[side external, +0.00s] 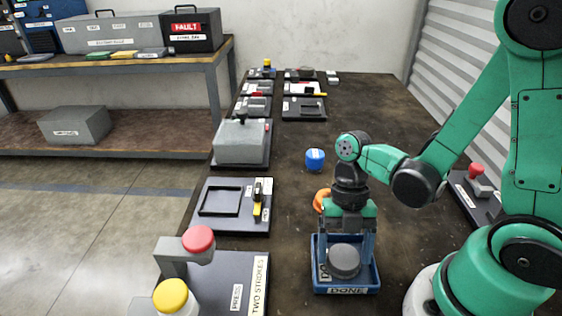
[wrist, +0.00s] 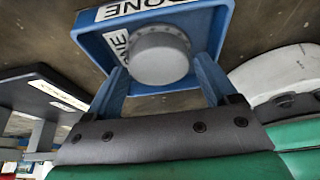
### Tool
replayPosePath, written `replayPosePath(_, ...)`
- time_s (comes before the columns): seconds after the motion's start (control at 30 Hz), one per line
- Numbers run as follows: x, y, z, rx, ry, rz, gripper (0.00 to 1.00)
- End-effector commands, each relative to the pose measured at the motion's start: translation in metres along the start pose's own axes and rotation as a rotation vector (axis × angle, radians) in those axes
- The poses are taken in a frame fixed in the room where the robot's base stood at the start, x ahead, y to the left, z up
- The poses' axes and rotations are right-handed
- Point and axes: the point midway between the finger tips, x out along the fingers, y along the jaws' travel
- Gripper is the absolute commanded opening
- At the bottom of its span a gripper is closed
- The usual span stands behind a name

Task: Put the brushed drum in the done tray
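The blue done tray (side external: 373,281) sits on the table in front of my base, with a white DONE label on its front wall. A grey round drum (side external: 344,262) is inside it and appears to rest on its floor. My gripper (side external: 346,250) points down over the tray, its two blue fingers on either side of the drum. In the wrist view, the drum (wrist: 159,57) lies between the spread fingers (wrist: 160,75), with gaps showing beside it. The tray (wrist: 92,43) surrounds it there. The gripper looks open. Whether the drum is brushed cannot be told.
An orange object (side external: 321,200) is just behind the tray, and a blue cylinder (side external: 315,160) stands farther back. A press station with red (side external: 198,239) and yellow (side external: 173,297) buttons is at front left. A framed plate (side external: 219,201) and grey box (side external: 241,142) line the left edge.

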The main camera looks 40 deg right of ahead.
Motion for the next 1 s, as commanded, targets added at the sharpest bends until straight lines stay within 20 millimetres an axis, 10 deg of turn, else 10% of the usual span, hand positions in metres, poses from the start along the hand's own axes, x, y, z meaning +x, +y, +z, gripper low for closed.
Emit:
replayPosePath(0.37,-0.009,0.000,0.000,0.001,0.000,0.000,0.79)
replayPosePath(1.0,-0.097,0.000,0.000,0.001,0.000,0.001,0.79)
